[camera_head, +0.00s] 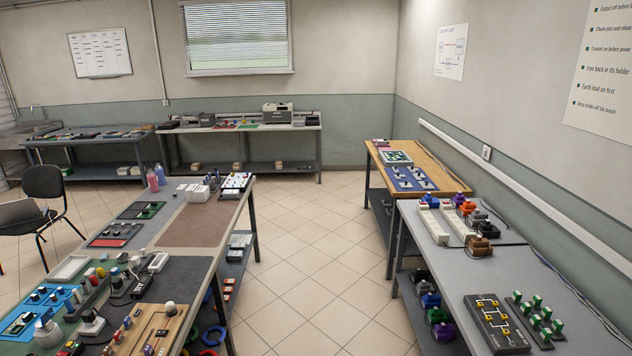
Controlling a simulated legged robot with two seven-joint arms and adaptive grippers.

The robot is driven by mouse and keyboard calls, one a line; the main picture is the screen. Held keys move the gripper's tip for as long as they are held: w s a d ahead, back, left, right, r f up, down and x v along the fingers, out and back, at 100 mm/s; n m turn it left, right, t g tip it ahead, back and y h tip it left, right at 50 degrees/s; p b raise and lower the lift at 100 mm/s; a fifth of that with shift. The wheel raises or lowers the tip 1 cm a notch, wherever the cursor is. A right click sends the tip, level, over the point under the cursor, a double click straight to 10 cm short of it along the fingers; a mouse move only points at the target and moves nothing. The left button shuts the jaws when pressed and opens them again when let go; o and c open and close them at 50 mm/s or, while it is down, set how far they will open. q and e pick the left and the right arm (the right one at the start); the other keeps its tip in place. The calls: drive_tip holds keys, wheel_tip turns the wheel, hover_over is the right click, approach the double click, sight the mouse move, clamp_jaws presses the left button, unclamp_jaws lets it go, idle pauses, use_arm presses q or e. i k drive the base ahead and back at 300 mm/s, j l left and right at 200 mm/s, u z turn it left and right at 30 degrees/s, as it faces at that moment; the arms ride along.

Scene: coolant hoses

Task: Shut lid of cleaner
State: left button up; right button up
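No lid or cleaner can be made out for certain. Neither of my grippers is in view.
A long bench (200,222) crowded with parts runs along the left. A grey table (425,262) and a wooden-topped table (428,162) line the right wall. A chair (45,185) stands at the left. Clear tiled floor (315,235) runs between the benches.

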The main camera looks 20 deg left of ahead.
sight(46, 316)
drive_tip(key=i+j+u, duration=0.25)
drive_tip(key=i, duration=0.45)
drive_tip(key=i+l+u, duration=0.1)
drive_tip(key=i+u, duration=0.2)
drive_tip(key=i, duration=0.45)
drive_tip(key=i+l+u, duration=0.25)
drive_tip(key=i, duration=0.45)
drive_tip(key=i+u, duration=1)
drive_tip(key=i+l+u, duration=0.3)
drive_tip(key=u, duration=0.15)
drive_tip(key=i, duration=0.05)
